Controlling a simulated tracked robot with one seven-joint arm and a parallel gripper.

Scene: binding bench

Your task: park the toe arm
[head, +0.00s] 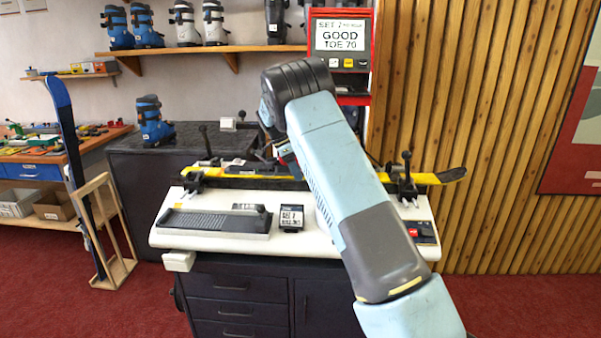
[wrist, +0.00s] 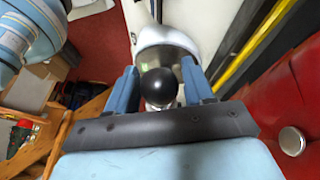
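In the wrist view, a round black knob (wrist: 158,87) on a pale stem sits between the two blue fingers of my gripper (wrist: 160,82). The fingers stand apart on either side of it, and a thin gap seems to show on the right. A pale grey, rounded body (wrist: 165,45) lies beyond the knob; I cannot tell whether it belongs to the toe arm. In the head view, my arm hides most of the gripper and the bench middle. A yellow and black ski (head: 448,176) lies across the white bench top (head: 165,236).
Black-knobbed clamps stand at the ski's left (head: 203,131) and right (head: 407,158). A grey tray (head: 215,222) and small display (head: 291,217) are in front. A red-framed screen (head: 340,36) reads "GOOD TOE 70". A blue ski (head: 62,105) leans in a wooden rack (head: 118,235).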

